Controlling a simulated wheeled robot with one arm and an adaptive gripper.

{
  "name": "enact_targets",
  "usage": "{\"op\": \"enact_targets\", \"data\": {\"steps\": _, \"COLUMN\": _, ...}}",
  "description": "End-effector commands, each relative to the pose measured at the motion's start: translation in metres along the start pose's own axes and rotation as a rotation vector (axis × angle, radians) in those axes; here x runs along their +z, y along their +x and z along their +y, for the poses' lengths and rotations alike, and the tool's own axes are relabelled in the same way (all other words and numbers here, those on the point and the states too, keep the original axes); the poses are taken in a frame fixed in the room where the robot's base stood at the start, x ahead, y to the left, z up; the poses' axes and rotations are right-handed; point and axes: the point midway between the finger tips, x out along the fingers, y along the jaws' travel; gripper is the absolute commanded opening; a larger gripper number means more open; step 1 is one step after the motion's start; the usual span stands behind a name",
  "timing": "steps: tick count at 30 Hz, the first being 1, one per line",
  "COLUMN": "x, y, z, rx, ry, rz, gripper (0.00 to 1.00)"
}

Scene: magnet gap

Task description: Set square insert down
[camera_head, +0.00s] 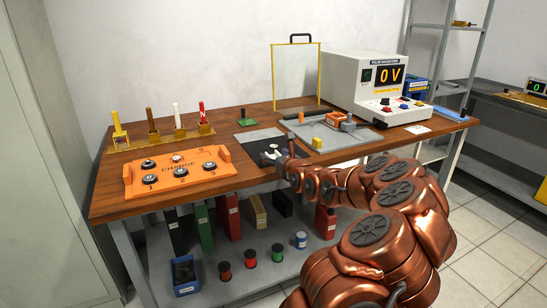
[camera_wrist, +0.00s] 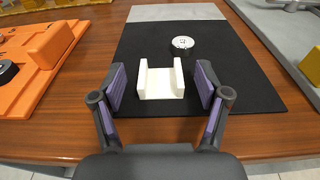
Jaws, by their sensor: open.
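A white, squarish U-shaped piece (camera_wrist: 161,82), which I take to be the square insert, sits upright on the black mat (camera_wrist: 225,80), with its channel facing up. My gripper (camera_wrist: 161,88) is open around it in the wrist view, with one purple-padded finger at each side. A gap shows between each pad and the piece. In the head view my gripper (camera_head: 272,157) is low over the mat's front part, and the piece is too small there to make out well. A silver round disc (camera_wrist: 183,46) lies on the mat just behind the piece.
An orange tray (camera_head: 222,171) with several round black-and-silver parts stands left of the mat. A grey tray (camera_head: 345,141) with tools and a yellow block (camera_head: 317,142) lies to the right. The table's front edge is close.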

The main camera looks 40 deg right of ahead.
Motion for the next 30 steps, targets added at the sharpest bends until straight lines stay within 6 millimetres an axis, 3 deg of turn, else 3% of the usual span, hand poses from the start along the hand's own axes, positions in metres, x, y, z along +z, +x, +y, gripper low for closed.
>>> {"op": "enact_targets", "data": {"steps": 9, "x": 0.0000, "y": 0.0024, "z": -0.0004, "rx": -0.001, "ry": 0.000, "rz": 0.000, "gripper": 0.75}}
{"op": "enact_targets", "data": {"steps": 24, "x": -0.0001, "y": 0.0022, "z": -0.0008, "rx": -0.001, "ry": -0.001, "rz": 0.000, "gripper": 0.24}}
{"op": "enact_targets", "data": {"steps": 30, "x": 0.0007, "y": 0.0022, "z": -0.0008, "rx": -0.001, "ry": -0.001, "rz": -0.001, "gripper": 0.23}}
